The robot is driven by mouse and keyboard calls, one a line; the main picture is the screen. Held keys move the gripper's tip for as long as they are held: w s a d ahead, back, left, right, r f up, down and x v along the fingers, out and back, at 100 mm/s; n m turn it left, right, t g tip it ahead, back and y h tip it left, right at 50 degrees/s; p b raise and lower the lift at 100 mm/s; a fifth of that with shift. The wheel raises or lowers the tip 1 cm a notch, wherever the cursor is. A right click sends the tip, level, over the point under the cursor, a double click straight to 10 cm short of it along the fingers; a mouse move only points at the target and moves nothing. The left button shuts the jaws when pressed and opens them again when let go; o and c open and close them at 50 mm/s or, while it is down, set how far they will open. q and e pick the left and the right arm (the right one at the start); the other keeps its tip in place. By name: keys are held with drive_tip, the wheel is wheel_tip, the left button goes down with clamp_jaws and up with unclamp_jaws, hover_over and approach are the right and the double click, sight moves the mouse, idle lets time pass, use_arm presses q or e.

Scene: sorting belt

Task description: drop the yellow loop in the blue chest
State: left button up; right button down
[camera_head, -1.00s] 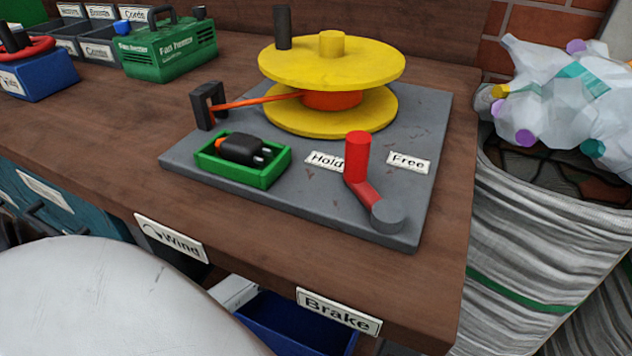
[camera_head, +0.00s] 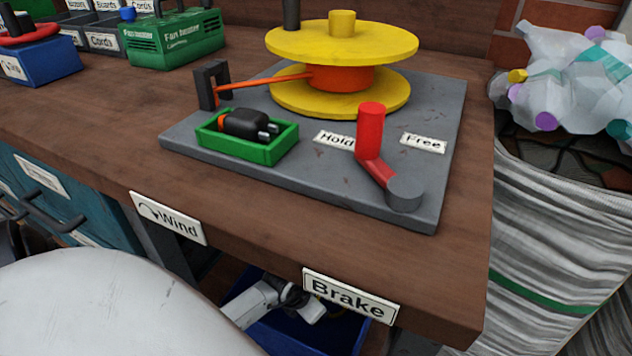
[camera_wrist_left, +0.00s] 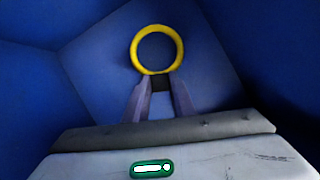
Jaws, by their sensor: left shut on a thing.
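The yellow loop (camera_wrist_left: 180,50) is a plain ring, upright in the left wrist view. My left gripper (camera_wrist_left: 160,83) is shut on its lower edge. Blue walls of the chest (camera_wrist_left: 85,65) surround the loop and fingers in that view. In the head view the blue chest (camera_head: 283,336) sits below the bench, partly hidden by the bench edge and the Brake label. My left wrist reaches over and into it there; the fingertips and loop are hidden in that view. My right gripper is not in view.
The wooden bench top (camera_head: 90,130) overhangs the chest. On it stand a grey plate (camera_head: 330,175) with a yellow reel (camera_head: 345,42), red lever (camera_head: 371,135) and green tray (camera_head: 247,142). A large sack (camera_head: 560,235) of plastic stands at the right.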

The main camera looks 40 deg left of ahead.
use_arm(q)
drive_tip(key=shift+f, duration=0.4)
drive_tip(key=o, duration=1)
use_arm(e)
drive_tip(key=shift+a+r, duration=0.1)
use_arm(q)
drive_tip(key=shift+r, duration=0.3)
drive_tip(key=p+v, duration=0.1)
drive_tip(key=v, duration=0.1)
drive_tip(key=shift+w+r+p, duration=0.1)
drive_tip(key=shift+r+p, duration=0.25)
drive_tip(key=shift+r, duration=0.1)
drive_tip(key=p+v, duration=0.4)
drive_tip(key=v, duration=0.6)
drive_tip(key=shift+p, duration=0.3)
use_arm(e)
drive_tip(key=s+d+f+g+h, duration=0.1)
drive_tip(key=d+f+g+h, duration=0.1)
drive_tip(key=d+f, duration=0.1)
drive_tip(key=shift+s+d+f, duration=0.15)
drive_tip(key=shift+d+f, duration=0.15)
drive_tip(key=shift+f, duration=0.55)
use_arm(q)
drive_tip(key=shift+f, duration=0.1)
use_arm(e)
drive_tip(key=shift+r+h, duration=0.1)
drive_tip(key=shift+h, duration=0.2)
